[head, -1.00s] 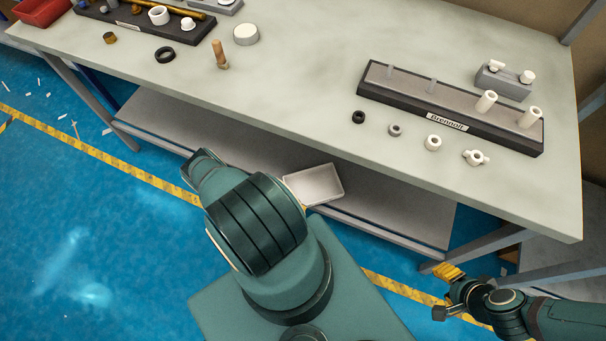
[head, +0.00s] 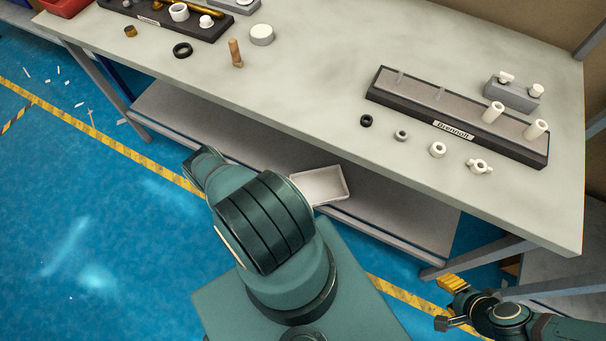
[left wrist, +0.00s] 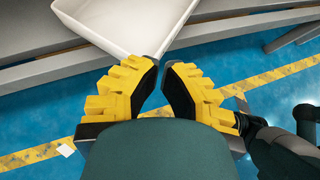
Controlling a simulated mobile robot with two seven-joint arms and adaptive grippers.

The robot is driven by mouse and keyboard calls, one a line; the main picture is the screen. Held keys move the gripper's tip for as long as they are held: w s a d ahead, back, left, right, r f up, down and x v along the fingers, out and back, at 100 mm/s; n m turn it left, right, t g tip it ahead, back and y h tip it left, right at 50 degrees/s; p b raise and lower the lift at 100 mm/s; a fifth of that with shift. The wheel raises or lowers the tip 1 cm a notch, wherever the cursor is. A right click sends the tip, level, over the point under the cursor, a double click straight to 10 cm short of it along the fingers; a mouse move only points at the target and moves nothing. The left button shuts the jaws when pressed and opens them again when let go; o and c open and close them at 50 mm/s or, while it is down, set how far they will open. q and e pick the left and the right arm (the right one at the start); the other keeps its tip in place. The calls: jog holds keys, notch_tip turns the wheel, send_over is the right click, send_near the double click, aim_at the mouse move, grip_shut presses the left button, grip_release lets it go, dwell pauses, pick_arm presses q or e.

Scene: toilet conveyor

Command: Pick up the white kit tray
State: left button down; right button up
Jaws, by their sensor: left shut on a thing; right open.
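The white kit tray (head: 325,183) is a shallow, empty-looking rectangular box. In the head view it is below the tabletop, over the front edge of the lower shelf, partly hidden by my left arm. In the left wrist view the tray (left wrist: 128,25) shows its near corner at the yellow fingers. My left gripper (left wrist: 158,75) is shut on that corner; the exact contact is hard to see. The head view hides the left gripper behind its arm. My right gripper (head: 447,303) is open and empty at the lower right, away from the tray.
The workbench (head: 310,85) overhangs the grey lower shelf (head: 400,215) beside the tray. On top are a dark fixture (head: 460,120) with white fittings, a grey block (head: 512,93) and loose rings. Blue floor (head: 80,230) is open at left.

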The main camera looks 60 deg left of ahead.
pick_arm(q)
jog(key=s+d, duration=0.1)
jog(key=s, duration=0.6)
jog(key=shift+s, duration=0.2)
